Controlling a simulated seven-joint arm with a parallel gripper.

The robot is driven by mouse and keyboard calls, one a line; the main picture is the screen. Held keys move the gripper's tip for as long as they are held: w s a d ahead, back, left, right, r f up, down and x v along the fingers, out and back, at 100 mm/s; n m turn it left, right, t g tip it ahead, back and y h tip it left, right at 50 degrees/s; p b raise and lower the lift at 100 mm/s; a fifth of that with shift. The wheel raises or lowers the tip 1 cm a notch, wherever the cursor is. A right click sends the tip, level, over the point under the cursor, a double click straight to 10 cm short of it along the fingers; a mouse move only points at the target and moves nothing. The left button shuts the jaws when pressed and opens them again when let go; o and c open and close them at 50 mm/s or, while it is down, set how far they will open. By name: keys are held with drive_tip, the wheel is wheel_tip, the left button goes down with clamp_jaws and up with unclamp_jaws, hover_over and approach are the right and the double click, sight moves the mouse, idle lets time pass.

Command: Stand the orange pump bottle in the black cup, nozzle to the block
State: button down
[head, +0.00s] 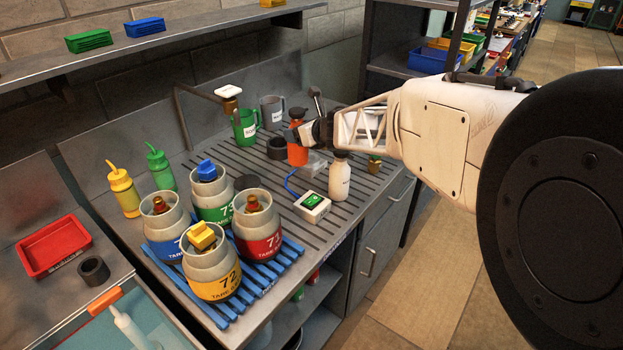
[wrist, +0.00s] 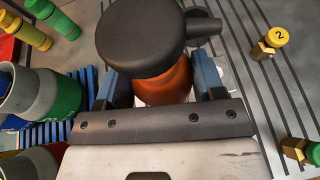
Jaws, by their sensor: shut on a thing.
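The orange pump bottle (head: 297,152) is upright at the back of the grooved worktop. In the wrist view its black pump head (wrist: 140,38) hides most of the orange body (wrist: 165,84), and the nozzle (wrist: 205,25) points right. My gripper (wrist: 157,86) is shut around the body, one blue-grey finger on each side; it also shows in the head view (head: 308,135). Whether the bottle's base touches anything is hidden.
A white bottle (head: 340,180) and a scale display (head: 314,206) stand in front of the bottle. Green (head: 244,126) and grey (head: 272,112) mugs stand behind the cup. Several canisters fill a blue rack (head: 265,285) at left.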

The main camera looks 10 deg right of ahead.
drive_tip(key=s+a, duration=0.1)
drive_tip(key=s+a+n+g+y, duration=0.1)
drive_tip(key=s, duration=0.1)
drive_tip(key=shift+a+r+n, duration=0.1)
drive_tip(key=shift+r+n, duration=0.2)
drive_tip(key=shift+r, duration=0.05)
drive_tip(key=shift+f, duration=0.1)
drive_tip(key=shift+f, duration=2.85)
drive_tip(key=shift+f, duration=0.1)
drive_tip(key=shift+f, duration=2)
drive_tip(key=shift+f, duration=0.1)
drive_tip(key=shift+c, duration=1.1)
unclamp_jaws()
